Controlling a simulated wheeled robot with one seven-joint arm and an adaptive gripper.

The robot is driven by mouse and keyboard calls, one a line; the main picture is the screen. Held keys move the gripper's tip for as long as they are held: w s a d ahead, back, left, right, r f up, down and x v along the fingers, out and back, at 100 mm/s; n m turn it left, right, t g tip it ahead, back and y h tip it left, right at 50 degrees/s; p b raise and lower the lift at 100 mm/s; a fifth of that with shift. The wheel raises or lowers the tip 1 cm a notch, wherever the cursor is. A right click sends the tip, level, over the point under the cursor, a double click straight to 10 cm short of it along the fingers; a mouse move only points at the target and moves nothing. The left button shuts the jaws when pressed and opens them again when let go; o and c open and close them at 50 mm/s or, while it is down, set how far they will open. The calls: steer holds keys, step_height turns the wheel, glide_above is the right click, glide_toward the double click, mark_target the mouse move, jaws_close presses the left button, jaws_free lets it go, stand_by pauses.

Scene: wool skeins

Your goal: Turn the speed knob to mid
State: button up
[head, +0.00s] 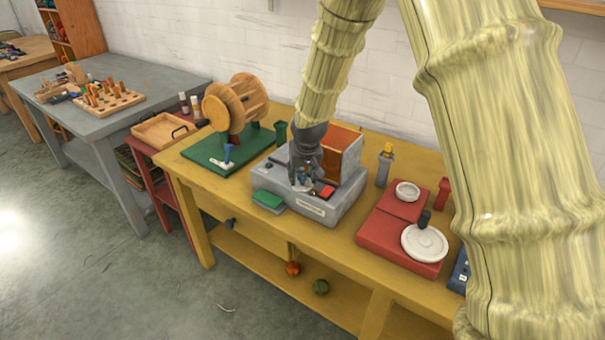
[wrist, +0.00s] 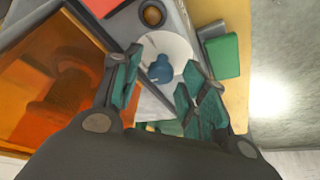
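The speed knob (wrist: 162,69) is a small blue knob with a pointer-like end, on a round white dial (wrist: 168,45) on top of a grey machine (head: 312,207). My gripper (head: 301,182) is over the machine's top and hides most of the dial in the head view. In the wrist view my gripper (wrist: 163,70) has its two teal fingers apart, one on each side of the knob. Gaps show between the knob and both fingers. I cannot tell how far the fingertips are above the dial. The dial's marks are not readable.
An orange see-through box (head: 340,153) stands behind my gripper on the machine. A red piece (head: 324,191) and a green pad (head: 268,200) are close by. A wooden reel (head: 234,105) on a green base stands left; a red scale-like device (head: 400,238) stands right.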

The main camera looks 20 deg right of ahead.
steer(key=shift+r, duration=0.1)
steer(key=v, duration=1.1)
steer(key=shift+s+r, duration=0.15)
steer(key=shift+r, duration=0.25)
stand_by(0.3)
